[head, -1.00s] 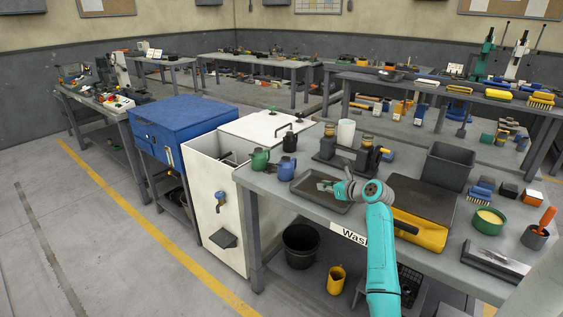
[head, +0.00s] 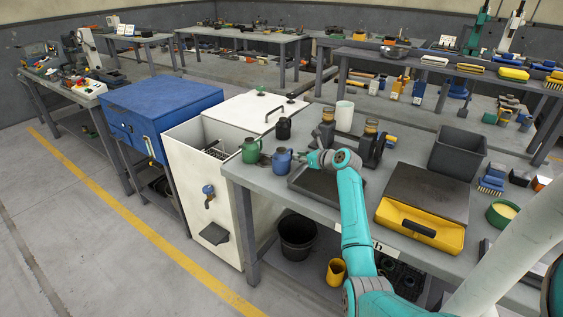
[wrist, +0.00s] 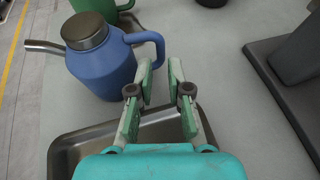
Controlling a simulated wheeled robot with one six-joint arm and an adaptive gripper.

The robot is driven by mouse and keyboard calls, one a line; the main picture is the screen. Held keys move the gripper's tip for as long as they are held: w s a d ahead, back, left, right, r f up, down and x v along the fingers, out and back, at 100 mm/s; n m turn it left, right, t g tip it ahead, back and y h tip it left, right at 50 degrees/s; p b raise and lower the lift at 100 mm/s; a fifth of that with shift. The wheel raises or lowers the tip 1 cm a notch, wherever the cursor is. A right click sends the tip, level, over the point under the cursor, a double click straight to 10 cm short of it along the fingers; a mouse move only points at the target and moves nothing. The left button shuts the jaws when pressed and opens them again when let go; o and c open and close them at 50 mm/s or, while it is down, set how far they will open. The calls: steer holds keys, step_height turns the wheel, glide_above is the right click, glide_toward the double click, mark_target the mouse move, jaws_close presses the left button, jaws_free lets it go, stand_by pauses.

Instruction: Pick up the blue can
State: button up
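The blue can (head: 281,161) stands upright near the left end of the grey bench in the head view. In the wrist view the blue can (wrist: 100,62) has a dark round cap, a thin spout to the left and a loop handle (wrist: 158,46) to the right. My gripper (head: 302,157) is beside the can on its handle side. In the wrist view my gripper (wrist: 161,68) is open, with the fingertips apart close to the handle. The left finger overlaps the handle loop and the right finger is outside it. I cannot tell whether they touch it.
A green can (head: 250,150) stands just left of the blue can. A black can (head: 284,128) is behind. A shallow metal tray (wrist: 68,148) lies under my gripper. Dark stands (head: 326,133) and a white cylinder (head: 344,116) are behind and to the right.

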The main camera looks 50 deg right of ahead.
steer(key=shift+x, duration=2.65)
steer(key=shift+d, duration=0.1)
jaws_close()
steer(key=shift+r, duration=0.1)
